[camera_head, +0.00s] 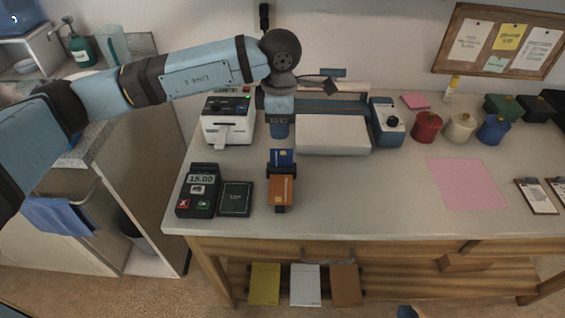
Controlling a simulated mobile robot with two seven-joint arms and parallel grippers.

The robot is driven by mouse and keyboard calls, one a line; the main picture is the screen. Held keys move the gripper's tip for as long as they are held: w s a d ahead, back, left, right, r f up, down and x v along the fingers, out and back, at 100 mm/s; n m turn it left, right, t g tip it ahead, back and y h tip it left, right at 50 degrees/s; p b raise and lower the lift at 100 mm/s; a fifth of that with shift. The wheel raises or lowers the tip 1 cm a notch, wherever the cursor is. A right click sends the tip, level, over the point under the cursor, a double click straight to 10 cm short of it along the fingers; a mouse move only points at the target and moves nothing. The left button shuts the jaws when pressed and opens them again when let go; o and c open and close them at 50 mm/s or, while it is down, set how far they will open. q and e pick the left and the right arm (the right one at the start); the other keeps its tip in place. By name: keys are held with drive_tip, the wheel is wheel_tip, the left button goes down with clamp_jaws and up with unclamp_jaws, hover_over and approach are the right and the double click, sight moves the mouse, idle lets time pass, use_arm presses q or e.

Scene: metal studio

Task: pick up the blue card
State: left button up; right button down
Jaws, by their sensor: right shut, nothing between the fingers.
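The blue card (281,157) stands at the back of a small dark card holder (279,209) on the counter. An orange card (282,190) is in front of it in the same holder. My left arm reaches in from the left.
A card terminal (197,191) and a dark TAP pad (235,198) lie left of the holder. A receipt printer (227,121) and a white-topped machine (319,135) stand behind. Red, cream and blue jars stand back right. A pink sheet (466,185) lies right; mid-counter is clear.

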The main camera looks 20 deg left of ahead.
sight(282, 154)
use_arm(q)
wheel_tip(282, 154, down, 3)
drive_tip(key=shift+f, duration=0.2)
drive_tip(key=shift+s+d+f+b, duration=0.15)
drive_tip(key=shift+f+b, duration=0.1)
drive_tip(key=shift+f, duration=1.1)
drive_tip(key=shift+s+d+f+b, duration=0.1)
drive_tip(key=shift+f+b, duration=0.15)
drive_tip(key=shift+f, duration=1.05)
clamp_jaws()
